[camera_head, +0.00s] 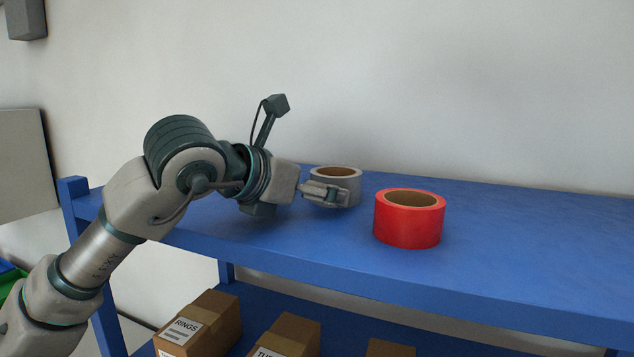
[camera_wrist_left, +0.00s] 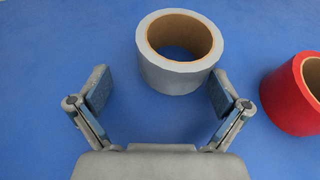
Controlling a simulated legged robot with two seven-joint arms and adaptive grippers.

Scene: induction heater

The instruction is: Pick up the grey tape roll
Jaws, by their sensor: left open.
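The grey tape roll (camera_head: 347,190) lies flat on the blue shelf, its hole facing up, partly hidden by my left gripper in the head view. It also shows in the left wrist view (camera_wrist_left: 172,78), just ahead of the fingers. My left gripper (camera_head: 335,194) is open and empty, low over the shelf on the near left side of the roll. In the left wrist view its fingertips (camera_wrist_left: 157,92) are spread on either side of the roll's near edge. The right fingertip is close to the roll; I cannot tell whether it touches. My right gripper is not in view.
A larger red tape roll (camera_head: 408,222) stands right of the grey one, nearer the front. The blue shelf top (camera_head: 520,250) is clear farther right. A white wall (camera_head: 450,80) rises behind. Cardboard boxes (camera_head: 200,325) sit on the lower shelf.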

